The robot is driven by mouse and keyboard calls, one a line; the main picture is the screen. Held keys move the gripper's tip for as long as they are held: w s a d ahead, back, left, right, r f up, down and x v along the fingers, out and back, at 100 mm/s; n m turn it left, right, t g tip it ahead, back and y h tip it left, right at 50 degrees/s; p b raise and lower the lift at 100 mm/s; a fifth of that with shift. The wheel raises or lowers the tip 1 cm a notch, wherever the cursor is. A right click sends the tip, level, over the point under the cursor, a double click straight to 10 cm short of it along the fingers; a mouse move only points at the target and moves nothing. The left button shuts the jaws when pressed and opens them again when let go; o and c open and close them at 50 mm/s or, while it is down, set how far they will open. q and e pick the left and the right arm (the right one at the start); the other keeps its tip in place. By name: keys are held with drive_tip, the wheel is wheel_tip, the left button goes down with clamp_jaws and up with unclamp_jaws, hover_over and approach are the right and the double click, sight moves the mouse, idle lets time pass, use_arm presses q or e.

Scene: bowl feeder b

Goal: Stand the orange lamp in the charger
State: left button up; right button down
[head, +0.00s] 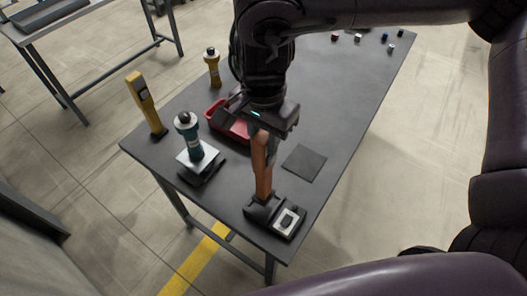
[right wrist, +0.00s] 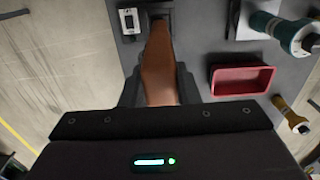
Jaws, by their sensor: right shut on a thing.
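The orange lamp (head: 263,175) is long and upright in the head view. My right gripper (head: 262,138) is shut on its upper part. The lamp's lower end meets the black socket block of the charger (head: 259,210) at the table's near corner; whether it is fully seated I cannot tell. The lamp (right wrist: 160,65) in the right wrist view runs from between the fingers of my right gripper (right wrist: 158,88) to the dark charger block (right wrist: 160,14). My left gripper is not in view.
A white-faced unit (head: 288,221) sits beside the socket. A dark square pad (head: 304,163), a red bin (head: 224,124), a teal tool on a white-topped stand (head: 190,140), a yellow handheld device (head: 145,102) and a yellow-black tool (head: 213,68) are on the table. Small blocks lie far right.

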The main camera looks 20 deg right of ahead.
sight(264, 171)
drive_tip(key=shift+d+f, duration=0.1)
drive_tip(key=shift+f, duration=0.6)
wheel_tip(264, 171, down, 2)
drive_tip(key=shift+f, duration=0.7)
drive_tip(key=shift+f, duration=0.15)
drive_tip(key=c, duration=1.1)
unclamp_jaws()
